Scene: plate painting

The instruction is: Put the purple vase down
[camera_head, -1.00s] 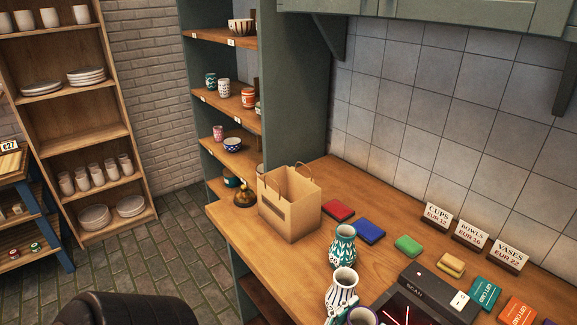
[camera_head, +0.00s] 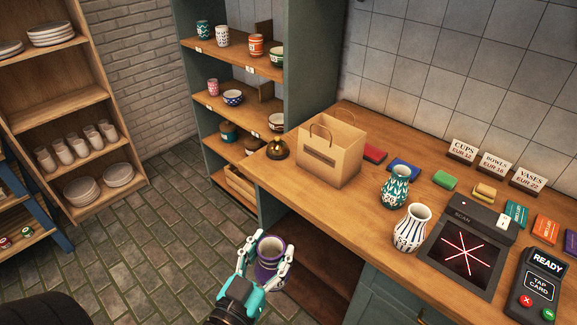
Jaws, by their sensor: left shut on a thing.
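The purple vase (camera_head: 269,274) is at the lower middle, with a purple rim and a pale inside. My left gripper (camera_head: 265,260) is shut on it, one finger on each side. The vase shows in front of the counter's edge, over the floor and beside the open space under the counter. The wooden counter (camera_head: 300,205) carries a green-patterned vase (camera_head: 395,187) and a white vase with dark stripes (camera_head: 411,228). My right gripper is out of view.
A paper bag (camera_head: 332,157) and a brass bell (camera_head: 278,149) stand on the counter. A scanner (camera_head: 466,246) with red lines and a card reader (camera_head: 541,285) are at the right. Bare counter lies in front of the bag. Shelves (camera_head: 237,112) with cups and bowls stand behind.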

